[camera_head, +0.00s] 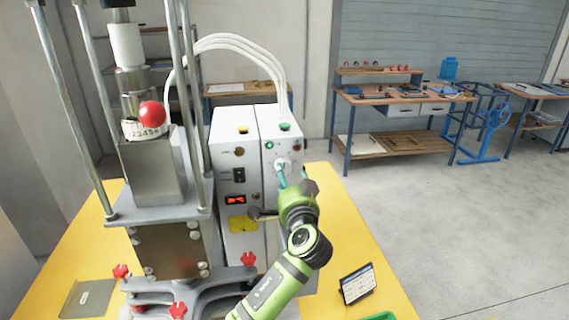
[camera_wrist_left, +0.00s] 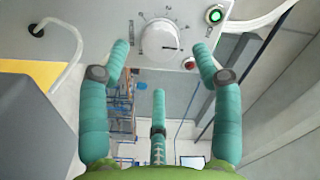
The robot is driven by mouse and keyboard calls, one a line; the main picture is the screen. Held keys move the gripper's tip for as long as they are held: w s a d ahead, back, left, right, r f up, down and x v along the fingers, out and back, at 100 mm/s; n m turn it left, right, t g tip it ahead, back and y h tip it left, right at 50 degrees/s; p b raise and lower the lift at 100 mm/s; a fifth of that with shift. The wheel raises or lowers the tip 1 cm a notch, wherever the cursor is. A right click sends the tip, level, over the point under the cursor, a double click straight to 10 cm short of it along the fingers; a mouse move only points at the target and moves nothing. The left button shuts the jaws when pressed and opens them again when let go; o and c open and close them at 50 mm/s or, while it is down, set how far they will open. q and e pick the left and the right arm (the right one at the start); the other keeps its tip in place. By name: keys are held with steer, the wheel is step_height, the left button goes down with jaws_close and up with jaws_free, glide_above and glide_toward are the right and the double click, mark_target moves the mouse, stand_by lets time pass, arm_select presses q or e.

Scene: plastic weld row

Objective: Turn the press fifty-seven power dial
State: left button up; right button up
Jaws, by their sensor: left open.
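The power dial (camera_wrist_left: 161,41) is a round white knob with scale marks around it on the pale front panel of the generator box. In the head view the dial (camera_head: 283,164) shows high on the right half of the white box (camera_head: 240,170). My left gripper (camera_head: 281,178) is close in front of it, coming from below. In the wrist view my left gripper (camera_wrist_left: 160,62) is open, with teal fingers to the left and right of the dial and a third finger below it. I cannot tell whether any finger touches it. My right gripper is not in view.
A green lit button (camera_wrist_left: 214,15) and a small red button (camera_wrist_left: 189,63) sit right of the dial. The press (camera_head: 160,170) with steel columns and a red ball knob stands to the left on the yellow table (camera_head: 350,235). A small display stand (camera_head: 356,284) is front right.

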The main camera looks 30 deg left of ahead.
mark_target(285, 167)
arm_select(q)
steer(key=shift+w+a+r+p, duration=0.45)
steer(key=shift+w+a+p, duration=0.1)
steer(key=shift+w+a, duration=0.15)
steer(key=shift+w+a+f+p, duration=0.15)
steer(key=shift+w+a, duration=0.15)
steer(key=shift+w, duration=0.15)
steer(key=shift+w+a+f+p, duration=0.15)
steer(key=shift+w+a, duration=0.1)
steer(key=shift+w, duration=0.2)
steer(key=shift+w+a, duration=0.2)
steer(key=shift+w, duration=0.05)
steer(key=shift+f, duration=0.1)
steer(key=c, duration=1)
steer(key=shift+c, duration=0.6)
steer(key=shift+r, duration=0.2)
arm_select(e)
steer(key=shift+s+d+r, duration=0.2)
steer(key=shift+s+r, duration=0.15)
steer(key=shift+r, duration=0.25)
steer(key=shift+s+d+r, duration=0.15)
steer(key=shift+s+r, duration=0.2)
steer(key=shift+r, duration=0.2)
